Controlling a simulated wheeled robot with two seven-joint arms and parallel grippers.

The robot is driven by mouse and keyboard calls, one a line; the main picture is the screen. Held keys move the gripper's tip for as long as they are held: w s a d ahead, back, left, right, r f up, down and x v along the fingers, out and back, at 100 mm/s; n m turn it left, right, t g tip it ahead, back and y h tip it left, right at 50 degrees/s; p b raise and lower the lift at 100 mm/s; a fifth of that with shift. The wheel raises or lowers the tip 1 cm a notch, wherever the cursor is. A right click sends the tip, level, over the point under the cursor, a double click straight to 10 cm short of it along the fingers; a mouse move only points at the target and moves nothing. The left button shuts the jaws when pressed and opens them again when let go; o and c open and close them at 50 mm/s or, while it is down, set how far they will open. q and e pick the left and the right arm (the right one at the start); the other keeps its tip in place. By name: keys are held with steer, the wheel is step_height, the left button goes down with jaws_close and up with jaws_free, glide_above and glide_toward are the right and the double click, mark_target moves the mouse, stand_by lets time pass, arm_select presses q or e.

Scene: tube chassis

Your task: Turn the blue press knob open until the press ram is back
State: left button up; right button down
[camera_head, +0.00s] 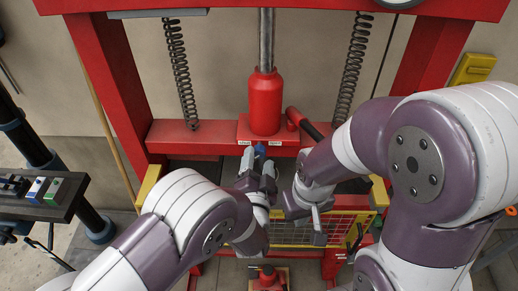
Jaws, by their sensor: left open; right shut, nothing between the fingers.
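The blue press knob (260,150) is small and sits at the front of the red jack's base, under the red crossbeam. My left gripper (258,168) is open, with its fingertips right at the knob and partly hiding it. I cannot tell whether they touch it. The press ram (266,40) is a shiny metal rod, extended up out of the red jack cylinder (265,103) past the top of the view. My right gripper (318,230) is shut and empty, to the right of the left gripper and lower in the picture, in front of the yellow mesh guard.
A red jack lever with a black handle (308,126) sticks out right of the cylinder. Springs (180,75) hang either side of it. The red press frame (108,90) flanks both sides. A dark bench (40,196) with small blocks is at left. A yellow mesh guard (335,231) is below.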

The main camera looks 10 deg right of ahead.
mark_target(260, 157)
arm_select(q)
steer(key=x, duration=0.2)
steer(key=shift+w, duration=0.4)
steer(key=shift+w+d, duration=0.1)
steer(key=shift+d, duration=0.05)
steer(key=c, duration=1)
steer(key=shift+f+n+b, duration=0.25)
steer(key=shift+n+b, duration=0.55)
steer(key=shift+b, duration=0.1)
steer(key=shift+c, duration=0.2)
steer(key=n+b, duration=0.4)
steer(key=b, duration=0.1)
steer(key=n+b, duration=1)
steer(key=b, duration=0.1)
steer(key=shift+f, duration=0.3)
steer(key=shift+r+n+y+b, duration=0.2)
steer(key=shift+n+y+b, duration=0.1)
steer(key=shift+n+b, duration=1.15)
